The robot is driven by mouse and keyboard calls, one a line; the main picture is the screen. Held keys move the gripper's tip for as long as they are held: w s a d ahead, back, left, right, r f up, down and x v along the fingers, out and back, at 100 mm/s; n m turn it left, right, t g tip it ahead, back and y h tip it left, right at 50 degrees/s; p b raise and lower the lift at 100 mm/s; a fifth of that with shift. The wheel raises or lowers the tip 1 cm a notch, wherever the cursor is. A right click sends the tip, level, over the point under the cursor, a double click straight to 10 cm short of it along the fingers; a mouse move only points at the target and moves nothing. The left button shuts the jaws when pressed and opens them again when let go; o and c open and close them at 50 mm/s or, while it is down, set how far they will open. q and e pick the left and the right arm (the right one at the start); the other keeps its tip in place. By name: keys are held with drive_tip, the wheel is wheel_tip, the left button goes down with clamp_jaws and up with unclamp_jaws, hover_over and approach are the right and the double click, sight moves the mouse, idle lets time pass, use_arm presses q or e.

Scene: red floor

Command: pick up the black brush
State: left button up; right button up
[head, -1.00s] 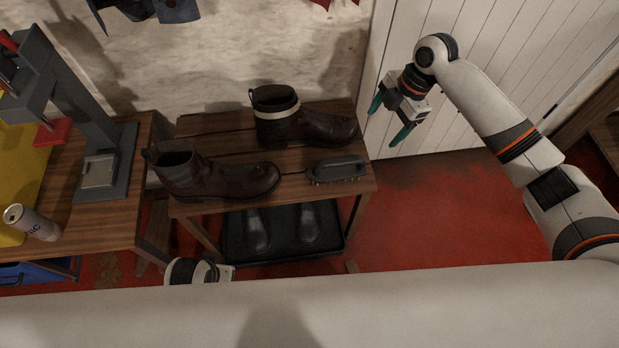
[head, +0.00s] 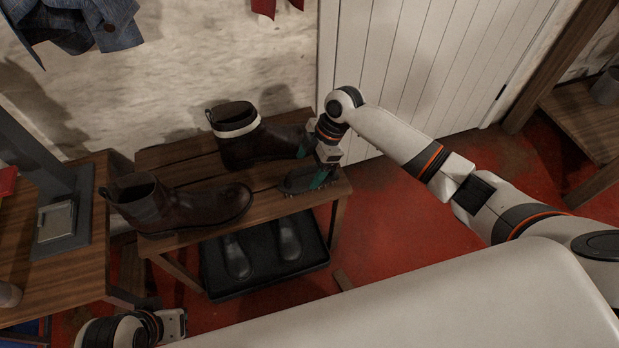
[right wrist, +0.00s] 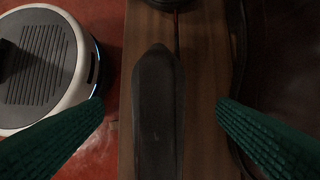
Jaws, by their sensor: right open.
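The black brush (head: 296,183) lies at the right end of the wooden bench, in front of the far boot. My right gripper (head: 313,172) is above it with its teal fingers open. In the right wrist view the brush (right wrist: 157,110) lies lengthwise between the two spread fingers (right wrist: 160,103), with a gap on both sides. Nothing is held. Part of the brush is hidden by the gripper in the head view. Part of my left arm's end (head: 172,325) shows at the lower left; its fingers are not clearly seen.
Two dark boots stand on the bench (head: 185,172), one near (head: 165,208) and one far (head: 255,143). A black tray (head: 215,283) with footwear sits below. Red floor is free at right.

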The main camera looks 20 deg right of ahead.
sight(305, 175)
drive_tip(key=x, duration=0.4)
drive_tip(key=shift+d+b, duration=0.1)
drive_tip(key=shift+b, duration=0.3)
drive_tip(key=shift+s, duration=0.1)
drive_tip(key=c, duration=1.1)
drive_tip(key=shift+r, duration=0.1)
drive_tip(key=shift+c, duration=0.2)
